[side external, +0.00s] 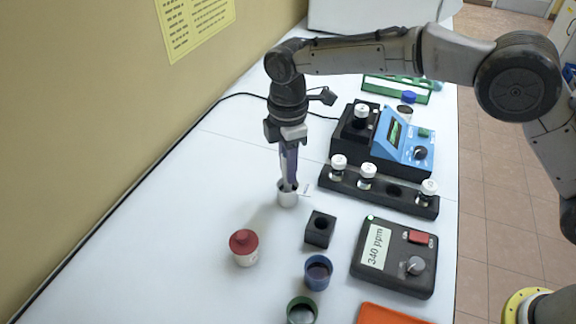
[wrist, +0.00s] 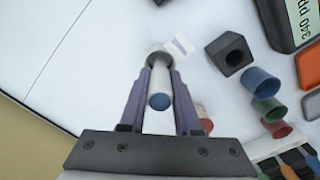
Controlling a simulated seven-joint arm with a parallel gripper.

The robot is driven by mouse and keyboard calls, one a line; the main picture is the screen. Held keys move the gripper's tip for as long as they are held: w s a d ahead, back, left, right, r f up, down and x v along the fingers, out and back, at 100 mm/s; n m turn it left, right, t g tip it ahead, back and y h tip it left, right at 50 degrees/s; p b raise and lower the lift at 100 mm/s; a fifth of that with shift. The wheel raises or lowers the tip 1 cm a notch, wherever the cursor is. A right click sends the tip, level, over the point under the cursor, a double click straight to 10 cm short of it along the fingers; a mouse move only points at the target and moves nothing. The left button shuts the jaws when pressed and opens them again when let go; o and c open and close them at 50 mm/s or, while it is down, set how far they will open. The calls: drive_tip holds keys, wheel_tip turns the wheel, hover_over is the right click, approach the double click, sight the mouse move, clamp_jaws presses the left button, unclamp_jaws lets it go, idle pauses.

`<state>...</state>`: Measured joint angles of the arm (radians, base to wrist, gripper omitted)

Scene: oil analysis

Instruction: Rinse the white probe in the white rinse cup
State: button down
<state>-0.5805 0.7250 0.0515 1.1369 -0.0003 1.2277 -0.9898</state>
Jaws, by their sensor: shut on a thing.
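My gripper (side external: 288,179) is shut on the white probe, pointing down over the white rinse cup (side external: 288,197). The white probe (side external: 287,186) is largely hidden by the fingers in the side view, and its lower end is at or inside the cup's mouth. In the wrist view, the probe (wrist: 160,84) shows its blue end between the purple fingers of my gripper (wrist: 160,72). The cup (wrist: 158,55) is partly hidden behind the probe there. I cannot tell how deep the tip sits.
A black square holder (side external: 319,230) stands right of the cup. The meter reading 340 ppm (side external: 395,258), vial rack (side external: 379,192) and blue analyser (side external: 402,137) are at right.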

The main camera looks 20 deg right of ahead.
drive_tip(key=shift+r, duration=3.6)
